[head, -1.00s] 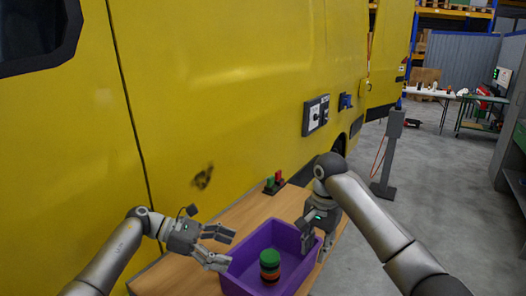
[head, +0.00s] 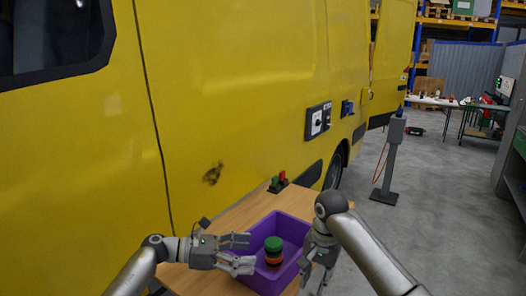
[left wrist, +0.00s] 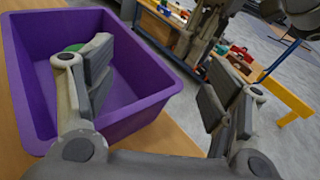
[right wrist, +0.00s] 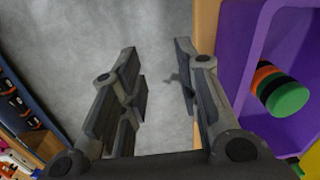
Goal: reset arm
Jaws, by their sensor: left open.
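My left gripper (head: 246,253) is open and empty at the left edge of a purple bin (head: 259,228) on a wooden table. Its open fingers also show in the left wrist view (left wrist: 150,95), with the bin behind the left finger. My right gripper (head: 314,283) points down at the bin's right side. In the right wrist view (right wrist: 160,85) its fingers are apart with only floor between them. Inside the bin stands a stack of round pieces with a green top (head: 273,244), orange and black below. The right wrist view also shows this stack (right wrist: 280,90).
A yellow van (head: 240,90) stands along the far side of the table (head: 230,217). A small block with red and green parts (head: 278,181) sits at the table's back. A grey post (head: 390,160) stands on the floor to the right.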

